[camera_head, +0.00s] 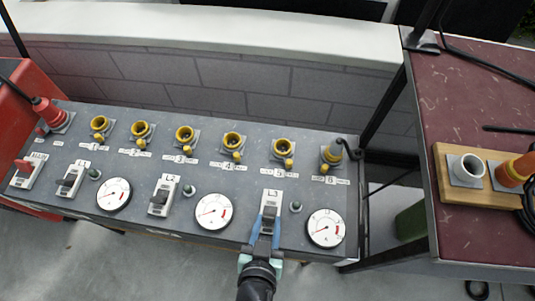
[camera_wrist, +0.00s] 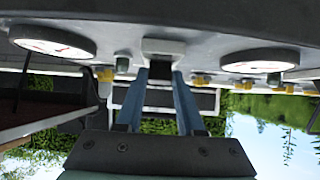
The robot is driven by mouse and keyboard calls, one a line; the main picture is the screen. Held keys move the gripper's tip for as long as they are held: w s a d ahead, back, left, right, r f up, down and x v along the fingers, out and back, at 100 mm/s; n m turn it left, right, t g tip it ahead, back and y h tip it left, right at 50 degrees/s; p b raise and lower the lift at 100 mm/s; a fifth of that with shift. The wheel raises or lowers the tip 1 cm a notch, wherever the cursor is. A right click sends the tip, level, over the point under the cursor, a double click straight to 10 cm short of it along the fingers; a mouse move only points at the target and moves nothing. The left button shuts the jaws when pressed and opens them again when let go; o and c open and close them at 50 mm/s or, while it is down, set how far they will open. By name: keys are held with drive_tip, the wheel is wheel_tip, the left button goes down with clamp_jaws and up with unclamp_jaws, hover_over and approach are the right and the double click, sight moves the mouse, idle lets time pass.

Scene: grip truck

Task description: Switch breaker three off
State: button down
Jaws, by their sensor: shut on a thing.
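Breaker three (camera_head: 272,198), a white module labelled L3, is mounted on the grey panel (camera_head: 245,195) at its right part, between two round dials. My gripper (camera_head: 267,226) reaches up from the bottom, its two blue fingers closed on the breaker's dark toggle. The wrist view shows the toggle (camera_wrist: 163,48) between the fingertips (camera_wrist: 162,75). The fingers partly hide the lower part of the breaker, and I cannot tell the toggle's exact position. Breaker L1 (camera_head: 70,181) and breaker L2 (camera_head: 162,196) are to the left.
Dials flank L3: one at left (camera_head: 214,211), one at right (camera_head: 325,228). A small dark green knob (camera_head: 295,207) is close right of L3. Yellow-capped sockets (camera_head: 232,141) line the back. A red-topped table (camera_head: 470,110) stands right, beyond a gap.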

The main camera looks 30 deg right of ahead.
drive_tip(key=shift+w+r, duration=0.1)
drive_tip(key=shift+r, duration=0.05)
drive_tip(key=c, duration=0.5)
unclamp_jaws()
drive_tip(key=shift+s+a, duration=0.15)
drive_tip(key=shift+s, duration=0.15)
drive_tip(key=shift+p+v, duration=0.75)
drive_tip(key=shift+v, duration=5.4)
drive_tip(key=shift+r, duration=0.1)
